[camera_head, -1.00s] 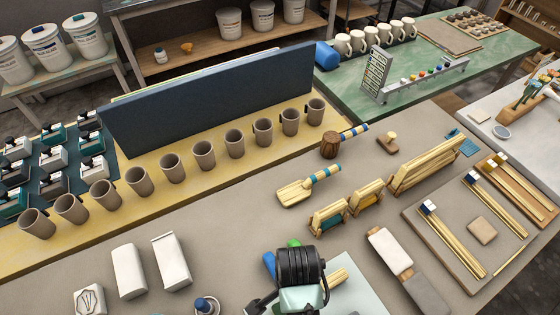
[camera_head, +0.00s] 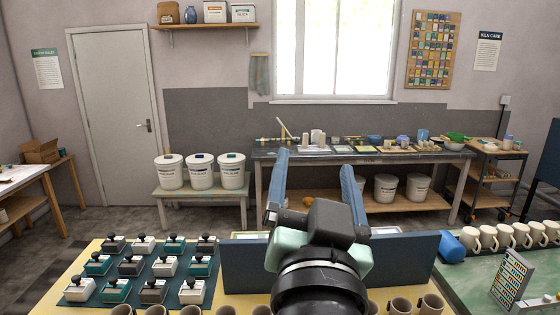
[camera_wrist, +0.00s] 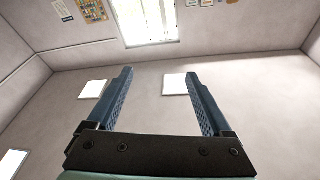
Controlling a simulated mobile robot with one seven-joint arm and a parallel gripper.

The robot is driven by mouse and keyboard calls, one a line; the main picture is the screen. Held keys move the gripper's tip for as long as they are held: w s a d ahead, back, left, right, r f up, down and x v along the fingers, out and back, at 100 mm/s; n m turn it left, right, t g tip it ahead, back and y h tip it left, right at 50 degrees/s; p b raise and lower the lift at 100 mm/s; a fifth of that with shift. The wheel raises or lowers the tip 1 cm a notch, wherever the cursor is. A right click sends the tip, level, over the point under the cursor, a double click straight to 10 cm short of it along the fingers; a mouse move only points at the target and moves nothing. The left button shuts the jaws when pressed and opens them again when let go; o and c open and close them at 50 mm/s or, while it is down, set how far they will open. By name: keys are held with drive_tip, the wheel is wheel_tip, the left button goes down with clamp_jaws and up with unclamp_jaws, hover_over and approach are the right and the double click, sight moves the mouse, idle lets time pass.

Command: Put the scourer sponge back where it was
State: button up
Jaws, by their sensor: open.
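I cannot make out the scourer sponge in either current view. My gripper (camera_head: 315,165) is raised in the middle of the head view, its two blue fingers apart and pointing up and away. Nothing is between the fingers. The wrist view also shows my gripper (camera_wrist: 160,77) open and empty, against the ceiling and walls. My gripper and wrist hide part of the dark blue panel (camera_head: 410,262) and part of the back workbench (camera_head: 440,157).
The back workbench under the window holds small bowls, pots and tools too small to tell apart. White buckets (camera_head: 201,172) stand on a low bench to its left.

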drive_tip(key=s+a+r+n+t+y, duration=0.1)
drive_tip(key=s+a+r+n+t, duration=0.1)
drive_tip(key=s+r, duration=0.3)
drive_tip(key=s+a+r+n+t, duration=0.2)
drive_tip(key=s+r+t, duration=0.2)
drive_tip(key=r, duration=0.6)
drive_tip(key=shift+s+r+t+y, duration=0.3)
drive_tip(key=shift+s+r+y, duration=0.1)
drive_tip(key=shift+s, duration=0.55)
drive_tip(key=shift+f, duration=0.15)
